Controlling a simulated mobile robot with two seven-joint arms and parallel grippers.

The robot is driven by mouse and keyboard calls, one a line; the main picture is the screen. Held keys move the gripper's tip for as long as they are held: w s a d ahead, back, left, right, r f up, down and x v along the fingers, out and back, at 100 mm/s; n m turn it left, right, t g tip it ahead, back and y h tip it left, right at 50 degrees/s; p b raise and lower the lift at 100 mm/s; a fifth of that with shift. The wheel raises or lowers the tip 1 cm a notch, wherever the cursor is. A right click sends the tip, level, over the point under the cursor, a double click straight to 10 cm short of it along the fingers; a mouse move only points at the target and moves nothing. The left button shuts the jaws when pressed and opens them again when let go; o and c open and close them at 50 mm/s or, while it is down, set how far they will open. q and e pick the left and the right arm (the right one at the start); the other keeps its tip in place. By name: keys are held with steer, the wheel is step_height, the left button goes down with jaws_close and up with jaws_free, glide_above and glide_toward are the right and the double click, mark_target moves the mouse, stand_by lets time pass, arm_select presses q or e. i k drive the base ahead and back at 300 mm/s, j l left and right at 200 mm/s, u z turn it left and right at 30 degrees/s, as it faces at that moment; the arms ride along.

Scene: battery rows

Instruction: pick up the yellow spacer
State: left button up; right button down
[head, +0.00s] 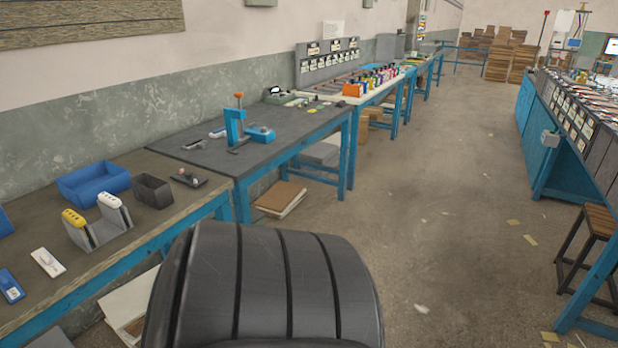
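A small yellow piece (73,217) with dark dots, the only clearly yellow part on the near bench, is at the left end of a grey holder (97,233). It may be the yellow spacer, but I cannot tell for sure at this size. A similar white piece (109,200) is at the holder's right end. Neither of my grippers is in view, so I cannot see whether they hold anything.
The near bench (190,215) also carries a blue bin (93,182), a dark box (152,191) and flat white and blue pieces at left. A dark ribbed rounded shape fills the bottom centre, hiding floor. The aisle floor (440,220) to the right is mostly clear.

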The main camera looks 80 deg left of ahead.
mark_target(71, 216)
steer(key=u, duration=4.05)
steer(key=i+l+u, duration=0.35)
steer(key=i+l, duration=0.5)
steer(key=i, duration=0.15)
